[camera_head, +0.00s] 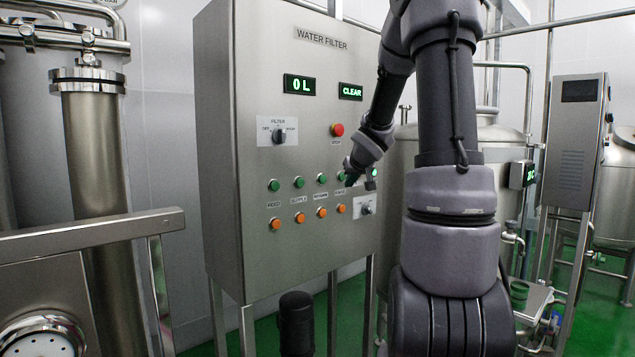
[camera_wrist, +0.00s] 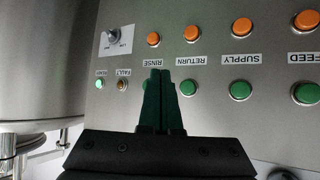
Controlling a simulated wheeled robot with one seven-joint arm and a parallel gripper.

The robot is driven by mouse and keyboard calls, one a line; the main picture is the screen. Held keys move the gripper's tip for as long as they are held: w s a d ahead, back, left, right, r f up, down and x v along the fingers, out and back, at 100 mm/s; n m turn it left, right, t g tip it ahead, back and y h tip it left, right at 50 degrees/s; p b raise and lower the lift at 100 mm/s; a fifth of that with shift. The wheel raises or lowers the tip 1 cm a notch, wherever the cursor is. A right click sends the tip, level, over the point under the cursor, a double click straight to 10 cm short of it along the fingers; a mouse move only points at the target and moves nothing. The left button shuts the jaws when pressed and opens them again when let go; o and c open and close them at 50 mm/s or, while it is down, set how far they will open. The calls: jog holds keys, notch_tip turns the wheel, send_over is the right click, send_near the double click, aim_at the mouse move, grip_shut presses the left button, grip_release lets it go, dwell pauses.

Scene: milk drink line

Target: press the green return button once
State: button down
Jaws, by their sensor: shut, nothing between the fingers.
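The green return button (camera_head: 321,179) is the third from the left in the upper row of green buttons on the steel water filter panel. In the wrist view, which is upside down, the return button (camera_wrist: 188,88) sits beside the RETURN label, just right of my fingers. My gripper (camera_wrist: 159,74) is shut and empty, its fingertips overlapping the panel between the return and rinse buttons. The green rinse button (camera_wrist: 147,85) is partly hidden behind the fingers. In the head view my gripper (camera_head: 349,179) is right of the return button. I cannot tell whether the fingertips touch the panel.
Orange buttons (camera_head: 322,212) form a row below the green ones. A red stop button (camera_head: 337,130) and a filter selector (camera_head: 279,136) are higher up; a second knob (camera_head: 367,208) is lower right. The displays read 0 L (camera_head: 299,85) and CLEAR (camera_head: 350,92).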

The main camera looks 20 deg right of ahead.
aim_at(323, 180)
jog(key=shift+w+a, duration=0.5)
jog(key=shift+w, duration=0.9)
jog(key=shift+w+a, duration=0.45)
jog(key=shift+w, duration=0.9)
jog(key=shift+w+a, duration=0.5)
jog(key=shift+w, duration=0.9)
jog(key=shift+w+a, duration=0.15)
jog(key=shift+w, duration=0.2)
jog(key=shift+w+a, duration=0.15)
jog(key=shift+w, duration=0.3)
jog(key=shift+s, duration=0.1)
jog(key=shift+s+d, duration=0.3)
jog(key=shift+s, duration=0.4)
